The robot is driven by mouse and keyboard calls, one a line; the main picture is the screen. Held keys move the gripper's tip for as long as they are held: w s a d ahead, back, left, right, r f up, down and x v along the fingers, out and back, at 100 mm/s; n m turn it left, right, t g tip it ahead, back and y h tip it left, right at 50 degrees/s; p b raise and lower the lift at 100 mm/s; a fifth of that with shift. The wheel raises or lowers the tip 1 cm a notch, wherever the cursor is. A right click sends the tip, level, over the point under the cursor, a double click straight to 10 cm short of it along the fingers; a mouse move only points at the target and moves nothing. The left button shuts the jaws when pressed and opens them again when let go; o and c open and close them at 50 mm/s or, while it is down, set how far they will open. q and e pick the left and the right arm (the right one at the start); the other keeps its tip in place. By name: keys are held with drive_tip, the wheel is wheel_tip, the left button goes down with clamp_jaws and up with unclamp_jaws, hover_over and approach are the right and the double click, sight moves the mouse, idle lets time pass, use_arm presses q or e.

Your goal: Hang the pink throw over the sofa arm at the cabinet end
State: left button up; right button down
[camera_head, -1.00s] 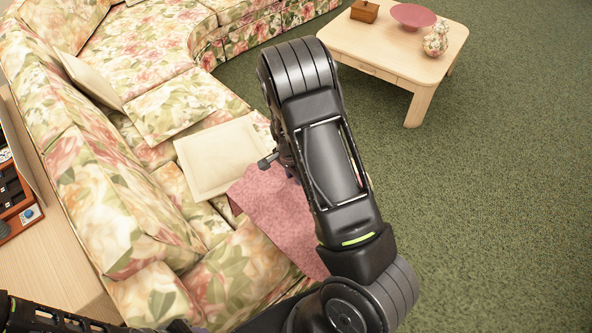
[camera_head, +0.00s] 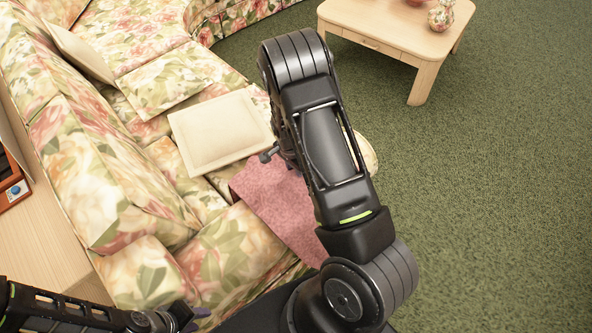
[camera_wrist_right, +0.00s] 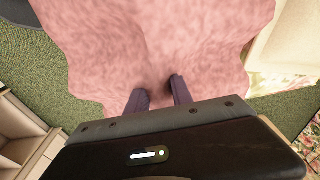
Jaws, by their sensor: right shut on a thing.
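The pink throw (camera_head: 275,203) hangs below my right arm at the near end of the floral sofa, partly hidden by that arm. In the right wrist view the throw (camera_wrist_right: 150,45) fills the upper middle. The floral sofa (camera_head: 150,80) curves from the near left to the back. Its near end (camera_head: 150,275) lies beside a wooden surface. My left gripper (camera_head: 190,318) is at the bottom edge, by the sofa's near end; its jaw opening is unclear.
A cream cushion (camera_head: 215,130) lies on the seat just left of the throw. A light wooden top (camera_head: 45,240) runs behind the sofa at left, with a red-brown device (camera_head: 12,185) on it. A wooden coffee table (camera_head: 400,40) stands at the back right. Green carpet (camera_head: 490,190) is open at right.

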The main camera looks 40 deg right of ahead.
drive_tip(key=c, duration=1.1)
unclamp_jaws()
drive_tip(key=shift+o, duration=0.2)
drive_tip(key=shift+r, duration=0.1)
drive_tip(key=r, duration=0.5)
drive_tip(key=a+r, duration=0.1)
drive_tip(key=r, duration=0.1)
drive_tip(key=shift+r, duration=0.3)
